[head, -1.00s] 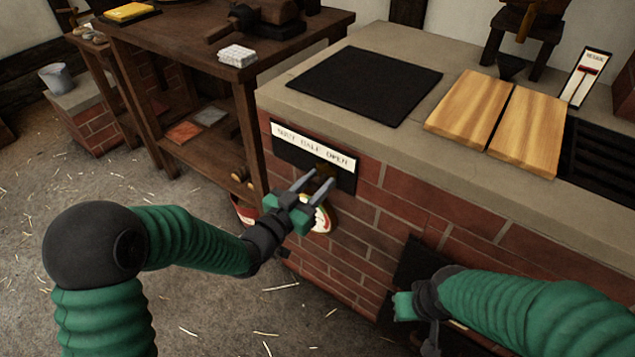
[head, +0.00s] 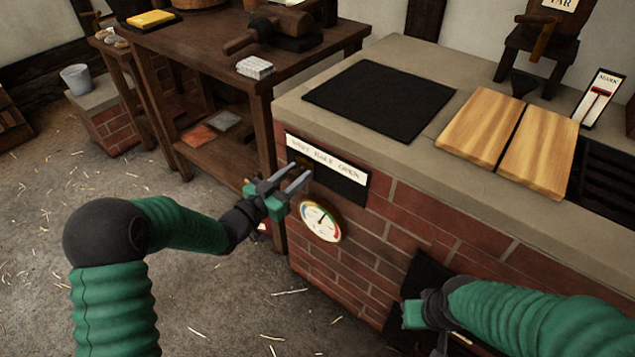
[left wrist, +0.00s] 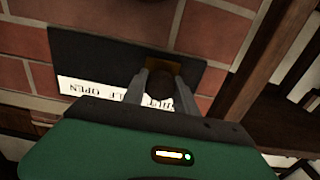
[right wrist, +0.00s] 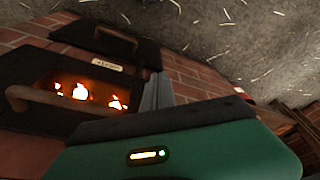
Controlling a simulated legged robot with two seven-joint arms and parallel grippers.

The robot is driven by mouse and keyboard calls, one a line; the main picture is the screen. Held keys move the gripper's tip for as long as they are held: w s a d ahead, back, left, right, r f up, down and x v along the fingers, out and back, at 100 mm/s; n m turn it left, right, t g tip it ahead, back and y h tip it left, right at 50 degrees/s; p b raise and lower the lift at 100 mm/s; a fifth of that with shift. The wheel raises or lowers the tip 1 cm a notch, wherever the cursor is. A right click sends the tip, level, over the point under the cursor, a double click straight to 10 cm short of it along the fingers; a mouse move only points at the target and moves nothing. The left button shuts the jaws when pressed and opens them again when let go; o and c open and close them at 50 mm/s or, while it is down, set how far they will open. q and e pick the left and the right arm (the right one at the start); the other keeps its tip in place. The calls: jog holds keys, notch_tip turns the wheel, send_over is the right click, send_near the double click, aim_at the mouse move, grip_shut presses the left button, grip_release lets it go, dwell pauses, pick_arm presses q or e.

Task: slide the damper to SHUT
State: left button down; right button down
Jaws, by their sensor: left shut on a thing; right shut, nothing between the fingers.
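The damper is a black plate (head: 343,186) on the brick front, with a white strip (head: 325,156) above it reading SHUT, HALF, OPEN. My left gripper (head: 292,178) is at the plate's left end, below the word SHUT. In the left wrist view its two fingers are shut on the damper's dark round knob (left wrist: 161,88), which has a brass-coloured piece (left wrist: 166,67) behind it. The fingers cover part of the word SHUT there. My right gripper (right wrist: 156,92) is shut and empty, low by the brick front; its fingers are hard to see in the head view.
A round gauge (head: 321,221) sits just below the plate. A wooden bench (head: 160,32) stands to the left. A black slab (head: 380,100) and wooden boards (head: 480,126) lie on the stove top. A fire (right wrist: 85,93) burns in an opening near my right gripper.

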pick_arm(q)
jog(key=shift+w+a+r, duration=0.1)
jog(key=shift+w+a, duration=0.55)
jog(key=shift+a, duration=0.3)
jog(key=c, duration=1.4)
grip_release()
jog(key=o, duration=0.4)
jog(key=shift+w+a, duration=0.1)
